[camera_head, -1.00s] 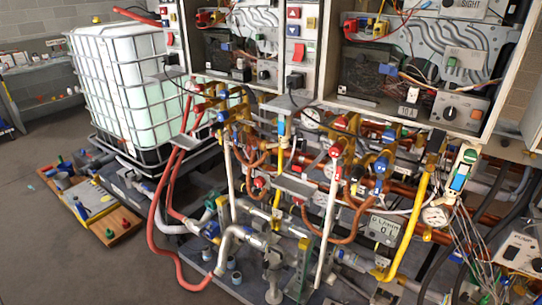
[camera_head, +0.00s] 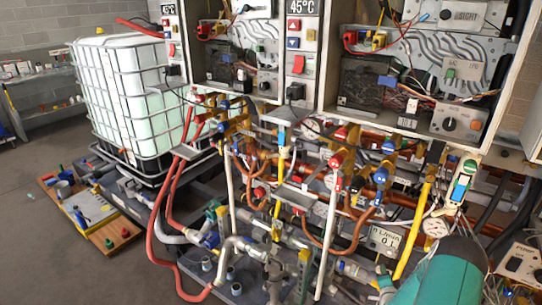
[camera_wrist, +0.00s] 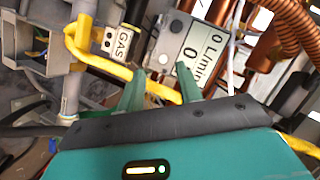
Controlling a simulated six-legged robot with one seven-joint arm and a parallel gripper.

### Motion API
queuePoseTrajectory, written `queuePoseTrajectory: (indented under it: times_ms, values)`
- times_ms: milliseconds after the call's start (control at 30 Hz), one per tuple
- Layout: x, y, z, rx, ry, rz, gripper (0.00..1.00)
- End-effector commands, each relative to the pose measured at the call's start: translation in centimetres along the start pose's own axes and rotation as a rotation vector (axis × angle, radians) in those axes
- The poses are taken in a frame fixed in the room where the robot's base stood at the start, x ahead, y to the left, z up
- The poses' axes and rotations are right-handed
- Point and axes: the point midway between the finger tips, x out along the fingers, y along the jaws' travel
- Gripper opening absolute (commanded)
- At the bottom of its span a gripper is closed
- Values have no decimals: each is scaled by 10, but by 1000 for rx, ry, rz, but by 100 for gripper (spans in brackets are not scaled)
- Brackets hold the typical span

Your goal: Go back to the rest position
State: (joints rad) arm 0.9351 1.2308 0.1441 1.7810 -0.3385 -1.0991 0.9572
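My gripper (camera_wrist: 160,78) shows in the wrist view with its two green fingers apart. I see nothing held between them. A yellow pipe (camera_wrist: 104,68) runs close by the fingertips; I cannot tell whether it touches them. The flow meter with a "0 L/min" display (camera_wrist: 196,58) is just beyond the right finger, and a "GAS" tag (camera_wrist: 123,42) is beyond the left one. In the head view my teal arm (camera_head: 447,272) reaches in at the lower right, below the flow meter (camera_head: 383,238); the fingers are not clear there.
Heater cabinets (camera_head: 298,50) with open fronts hang above dense pipes and valves. A yellow gas pipe (camera_head: 415,232) stands close to my arm. Red hoses (camera_head: 157,225) hang at the left. A caged white tank (camera_head: 125,95) stands behind. Bare floor (camera_head: 40,240) lies at the left.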

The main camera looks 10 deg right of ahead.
Motion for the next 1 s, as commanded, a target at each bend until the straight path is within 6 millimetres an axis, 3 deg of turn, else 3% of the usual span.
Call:
queuePoseTrajectory:
  times_ms: [33, 267, 467, 700, 867, 1000]
  values:
    - [3, -28, -3, -48, -24, 4, 35]
    - [-4, -131, -2, -262, -139, 57, 35]
    - [-33, -215, 6, -438, -228, 96, 35]
    - [-92, -302, 19, -629, -330, 131, 35]
    - [-141, -348, 28, -739, -394, 145, 35]
    - [-192, -381, 38, -835, -456, 151, 35]
